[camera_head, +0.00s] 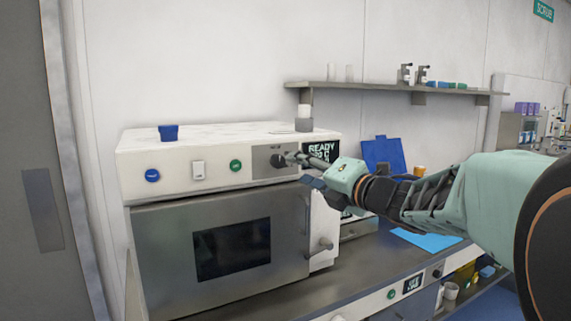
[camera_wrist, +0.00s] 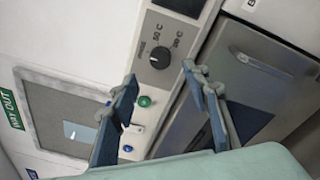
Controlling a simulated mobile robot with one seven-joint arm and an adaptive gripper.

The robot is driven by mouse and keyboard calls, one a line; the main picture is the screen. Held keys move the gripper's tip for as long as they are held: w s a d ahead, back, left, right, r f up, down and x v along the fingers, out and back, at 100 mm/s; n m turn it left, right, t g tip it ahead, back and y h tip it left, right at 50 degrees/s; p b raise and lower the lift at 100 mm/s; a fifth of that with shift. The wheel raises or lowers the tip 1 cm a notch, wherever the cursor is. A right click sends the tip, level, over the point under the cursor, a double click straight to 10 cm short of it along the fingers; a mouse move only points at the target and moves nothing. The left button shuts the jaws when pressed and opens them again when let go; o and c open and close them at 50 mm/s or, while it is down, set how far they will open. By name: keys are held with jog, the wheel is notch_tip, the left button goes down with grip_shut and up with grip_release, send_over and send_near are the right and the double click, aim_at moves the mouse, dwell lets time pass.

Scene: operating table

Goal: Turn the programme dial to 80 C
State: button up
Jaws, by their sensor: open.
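The programme dial (camera_wrist: 159,57) is a round dark knob on a grey plate, with a pale pointer mark. Labels that look like 50 C and 80 C stand beside it in the wrist view; the exact setting is hard to read. In the head view the dial (camera_head: 277,161) sits at the right of the white machine's (camera_head: 215,160) front panel, by my fingertips. My gripper (camera_wrist: 160,76) is open and empty, its two fingers apart below the dial in the wrist view. It also shows in the head view (camera_head: 300,160). I cannot tell whether a finger touches the dial.
A dark display (camera_head: 322,150) reads READY, its number partly hidden by my gripper. A green button (camera_head: 236,165), white switch (camera_head: 198,170) and blue button (camera_head: 152,175) line the panel. The grey door (camera_head: 165,240) below is closed.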

aim_at(281, 162)
jog(key=x, duration=0.7)
jog(key=shift+w+a+p, duration=0.15)
jog(key=shift+p, duration=0.2)
jog(key=shift+c, duration=0.2)
jog(key=c, duration=1.1)
